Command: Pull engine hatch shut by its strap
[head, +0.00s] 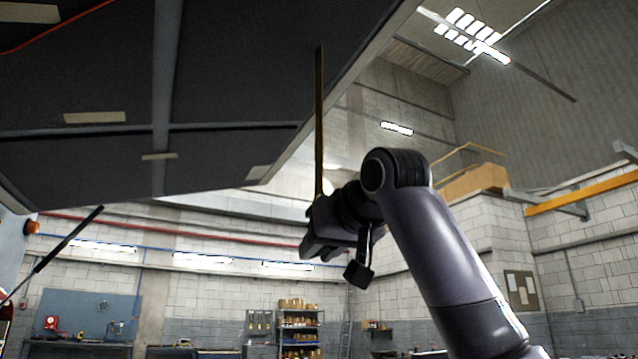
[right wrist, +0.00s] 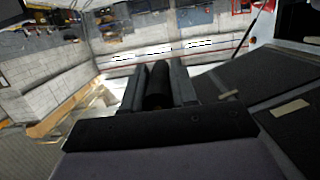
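The engine hatch (head: 90,75) is a large dark panel, raised and tilted overhead at the upper left. It also shows at the lower right of the right wrist view (right wrist: 290,135). The strap (head: 319,120) is a narrow yellow-brown band that hangs straight from the hatch's edge area down to my right gripper (head: 316,235). In the right wrist view, the fingers of my right gripper (right wrist: 157,90) close on both sides of a dark rounded piece, which looks like the strap's end. The strap's upper part is not visible there. My left gripper is not in view.
A dark strut (head: 66,241) slants at the left below the hatch. Shelves with boxes (head: 298,325) and a blue tool board (head: 88,312) stand far back by the wall. The air below and right of the hatch is clear apart from my arm.

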